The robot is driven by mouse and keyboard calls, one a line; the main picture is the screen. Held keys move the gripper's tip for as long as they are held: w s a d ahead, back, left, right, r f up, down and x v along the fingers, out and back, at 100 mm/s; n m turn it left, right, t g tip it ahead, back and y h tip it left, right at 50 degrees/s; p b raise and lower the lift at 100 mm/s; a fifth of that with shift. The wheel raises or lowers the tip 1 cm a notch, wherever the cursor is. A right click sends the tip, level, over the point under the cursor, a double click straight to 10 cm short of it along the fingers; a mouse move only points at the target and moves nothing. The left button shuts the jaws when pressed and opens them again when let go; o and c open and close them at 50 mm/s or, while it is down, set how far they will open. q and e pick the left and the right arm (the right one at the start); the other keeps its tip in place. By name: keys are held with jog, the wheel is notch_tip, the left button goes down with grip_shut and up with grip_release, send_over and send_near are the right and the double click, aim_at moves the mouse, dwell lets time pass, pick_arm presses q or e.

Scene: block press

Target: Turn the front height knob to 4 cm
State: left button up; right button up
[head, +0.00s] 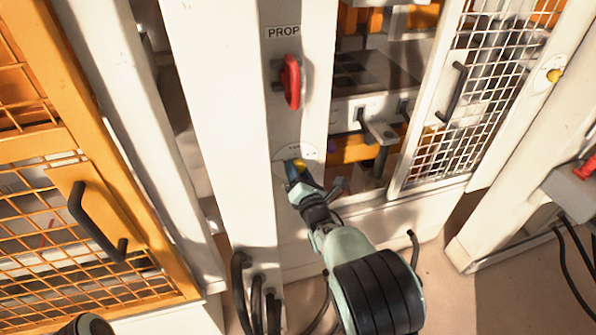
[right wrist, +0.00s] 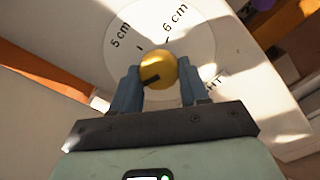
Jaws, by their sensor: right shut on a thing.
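The front height knob (right wrist: 158,70) is a round yellow knob with a dark pointer line, which lies toward its lower left in the right wrist view. It sits on a pale round dial (right wrist: 112,62) printed "5 cm" and "6 cm"; a 4 cm label is not visible. My right gripper (right wrist: 159,88) has its blue fingers on both sides of the knob, shut on it. In the head view, my right gripper (head: 293,172) reaches the dial low on the white post, mostly covering the knob. My left gripper is not in view.
A red handle (head: 291,82) under a "PROP" label is above the dial on the white post. A mesh door with a black handle (head: 452,92) stands open at right. An orange mesh door (head: 60,190) is at left. Black cables (head: 257,300) hang near the post's foot.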

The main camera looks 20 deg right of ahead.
dwell(0.4)
jog(key=o, duration=1)
jog(key=shift+o, duration=0.2)
jog(key=s, duration=1.3)
jog(key=shift+s+d+p, duration=0.2)
jog(key=shift+d+p, duration=0.05)
jog(key=shift+p, duration=0.1)
